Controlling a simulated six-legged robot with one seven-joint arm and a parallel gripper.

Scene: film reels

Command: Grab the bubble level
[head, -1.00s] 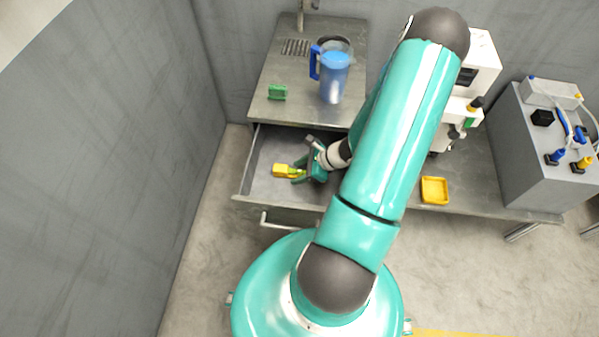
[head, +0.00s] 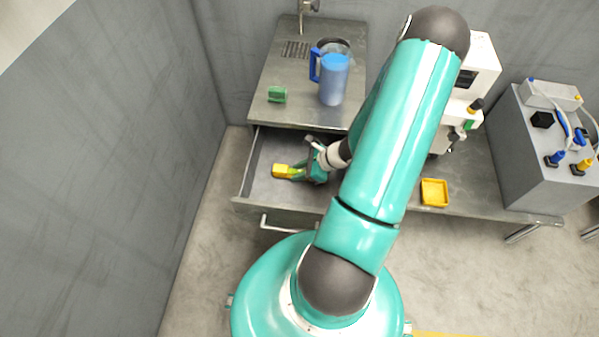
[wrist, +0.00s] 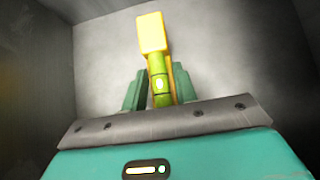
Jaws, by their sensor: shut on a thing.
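The bubble level is a yellow piece (head: 282,171) with a yellow-green vial section, inside the open drawer. In the wrist view the bubble level (wrist: 152,35) points away from my gripper, its yellow block at the far end and its green vial (wrist: 160,84) between the fingers. My gripper (head: 298,171) is inside the drawer, with its two green fingers closed on the vial section. It also shows in the wrist view (wrist: 159,88). The near end of the level is hidden behind the gripper body.
The open drawer (head: 247,178) has grey walls around my gripper. On the counter (head: 268,116) above stand a blue pitcher (head: 333,80) and a green block (head: 277,94). A yellow tray (head: 434,192) lies on the lower bench to the right. A wall is at left.

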